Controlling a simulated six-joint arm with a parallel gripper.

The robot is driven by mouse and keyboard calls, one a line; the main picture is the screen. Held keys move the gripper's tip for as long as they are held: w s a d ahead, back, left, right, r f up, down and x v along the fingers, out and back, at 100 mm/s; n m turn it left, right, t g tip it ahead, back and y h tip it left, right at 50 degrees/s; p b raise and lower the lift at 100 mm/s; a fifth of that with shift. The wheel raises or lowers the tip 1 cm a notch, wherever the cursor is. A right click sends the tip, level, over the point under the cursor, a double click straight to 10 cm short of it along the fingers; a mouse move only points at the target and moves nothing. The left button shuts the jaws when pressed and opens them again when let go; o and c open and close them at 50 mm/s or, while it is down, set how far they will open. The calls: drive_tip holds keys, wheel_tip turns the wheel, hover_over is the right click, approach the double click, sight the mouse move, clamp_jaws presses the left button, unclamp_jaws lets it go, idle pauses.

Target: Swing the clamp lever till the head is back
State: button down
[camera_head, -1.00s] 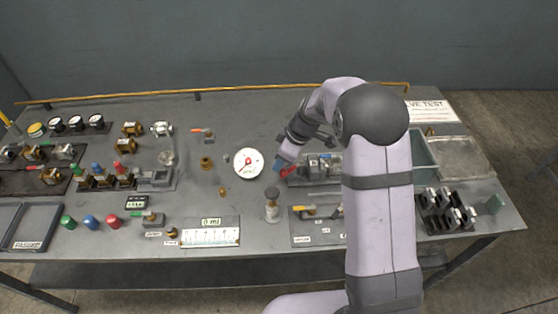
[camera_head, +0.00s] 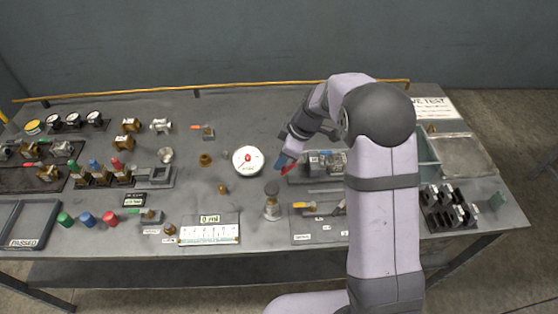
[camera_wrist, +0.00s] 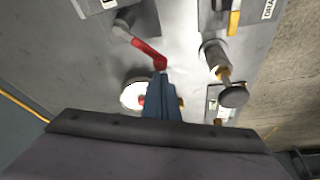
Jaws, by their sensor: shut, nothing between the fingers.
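The clamp (camera_head: 328,158) is a grey metal fixture on the bench at the right centre, partly hidden behind my arm in the head view. Its red lever (camera_head: 289,168) points left from the fixture. In the wrist view the red lever (camera_wrist: 148,51) runs from a grey pivot (camera_wrist: 123,24) down to my fingertips. My gripper (camera_head: 283,160) has blue fingers, shut and empty, at the lever's free end; it also shows in the wrist view (camera_wrist: 161,80). The tips look very close to the lever; I cannot tell whether they touch. The clamp head is not clearly visible.
A yellow-handled valve (camera_head: 304,205) sits on a plate nearer the front edge. A green bin (camera_head: 428,160) is right of my arm.

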drive_tip(key=shift+d+f, duration=0.1)
drive_tip(key=n+b, duration=0.1)
drive_tip(key=s+b, duration=0.1)
drive_tip(key=shift+d+f+n+g+b, duration=0.15)
drive_tip(key=shift+d+n+g+b, duration=0.15)
drive_tip(key=shift+d+n+b, duration=0.1)
drive_tip(key=shift+s+d+r+n+g+b, duration=0.1)
drive_tip(key=shift+s+d+n+g+b, duration=0.4)
drive_tip(key=shift+d+n, duration=0.45)
drive_tip(key=shift+s+d+r+n+g+b, duration=0.1)
drive_tip(key=shift+s+d+n+g+b, duration=0.2)
drive_tip(key=shift+d+n+b, duration=0.65)
drive_tip(key=shift+s+d+r+n+g+b, duration=0.1)
drive_tip(key=shift+s+d+n+g+b, duration=0.4)
drive_tip(key=shift+n, duration=0.8)
drive_tip(key=shift+w+d, duration=0.1)
drive_tip(key=shift+d, duration=0.05)
drive_tip(key=shift+w+p, duration=0.15)
drive_tip(key=shift+p, duration=0.15)
drive_tip(key=shift+w+a+p, duration=0.3)
drive_tip(key=shift+w+a, duration=0.15)
drive_tip(key=shift+w, duration=0.05)
